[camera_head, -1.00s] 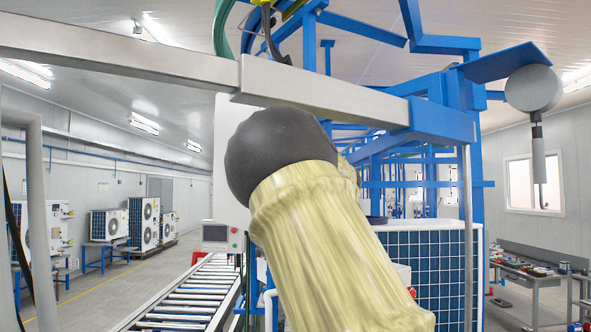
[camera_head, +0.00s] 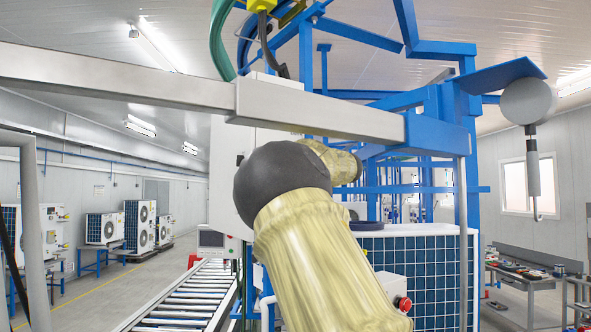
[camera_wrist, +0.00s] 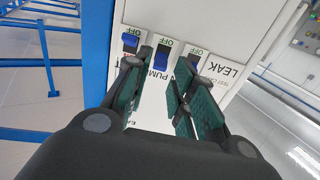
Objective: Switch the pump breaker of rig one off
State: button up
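In the wrist view a white panel (camera_wrist: 185,18) carries a row of blue breaker switches, seen with the lettering upside down and "OFF" printed at each. The middle switch (camera_wrist: 162,56) shows between my fingers, beside lettering that partly reads "PUMP". Another switch (camera_wrist: 130,40) is at the left. A third switch (camera_wrist: 194,58) is at the right, partly behind a finger, near a "LEAK" label (camera_wrist: 227,70). My gripper (camera_wrist: 160,75) is open and empty, its fingers on either side of the middle switch; contact cannot be told. In the head view my arm hides the gripper.
In the head view a white cabinet (camera_head: 225,165) stands behind my arm. A grey beam (camera_head: 120,80) and blue frame (camera_head: 440,120) surround it. A roller conveyor (camera_head: 190,300) is at lower left, a blue-grilled unit (camera_head: 430,275) at right, near a red button (camera_head: 404,304).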

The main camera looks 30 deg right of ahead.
jog(key=shift+w+p, duration=0.5)
jog(key=shift+w, duration=0.9)
jog(key=shift+c, duration=0.2)
grip_shut()
